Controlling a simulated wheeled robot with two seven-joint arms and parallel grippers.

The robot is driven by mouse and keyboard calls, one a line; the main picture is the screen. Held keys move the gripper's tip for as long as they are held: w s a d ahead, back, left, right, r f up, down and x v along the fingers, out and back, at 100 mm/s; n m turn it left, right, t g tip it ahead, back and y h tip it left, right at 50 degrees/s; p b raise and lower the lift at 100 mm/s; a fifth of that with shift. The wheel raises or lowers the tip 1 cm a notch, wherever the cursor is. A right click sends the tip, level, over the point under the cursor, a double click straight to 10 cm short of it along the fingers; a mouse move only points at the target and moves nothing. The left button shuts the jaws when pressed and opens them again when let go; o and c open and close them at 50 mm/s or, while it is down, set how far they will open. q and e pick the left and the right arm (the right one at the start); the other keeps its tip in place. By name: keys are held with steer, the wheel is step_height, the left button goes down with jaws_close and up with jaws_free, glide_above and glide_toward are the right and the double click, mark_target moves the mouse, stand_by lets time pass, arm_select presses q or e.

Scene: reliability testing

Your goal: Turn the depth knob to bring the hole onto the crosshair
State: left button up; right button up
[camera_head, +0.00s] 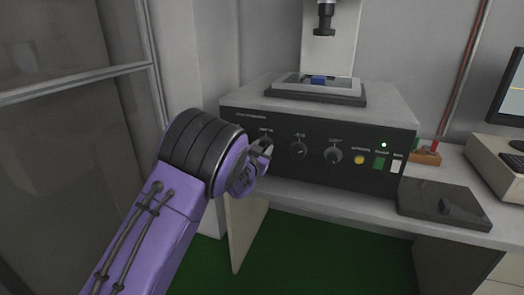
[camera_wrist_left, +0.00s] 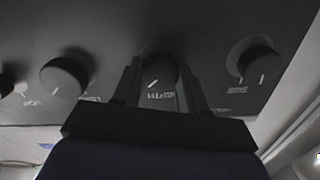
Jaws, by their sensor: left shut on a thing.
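My left gripper (camera_head: 265,148) is at the left part of the instrument's dark front panel (camera_head: 285,170). In the left wrist view its two fingers stand on either side of a round dark knob (camera_wrist_left: 158,72) with a white pointer mark, and the gripper is shut on it. The knob's label is too blurred to read, so I cannot tell whether it is the depth knob. A monitor (camera_head: 510,95) is cut off at the right edge, with part of a yellow line showing. I cannot see the hole or crosshair. My right gripper is not in view.
Free knobs (camera_head: 299,147) and (camera_head: 333,154) sit along the panel, with a yellow button (camera_head: 360,159) and green switch (camera_head: 380,162) farther right. A dark plate (camera_head: 445,205) lies on the bench.

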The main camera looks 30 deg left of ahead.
arm_select(q)
steer(key=shift+m+b, duration=1.6)
steer(key=shift+m, duration=2.7)
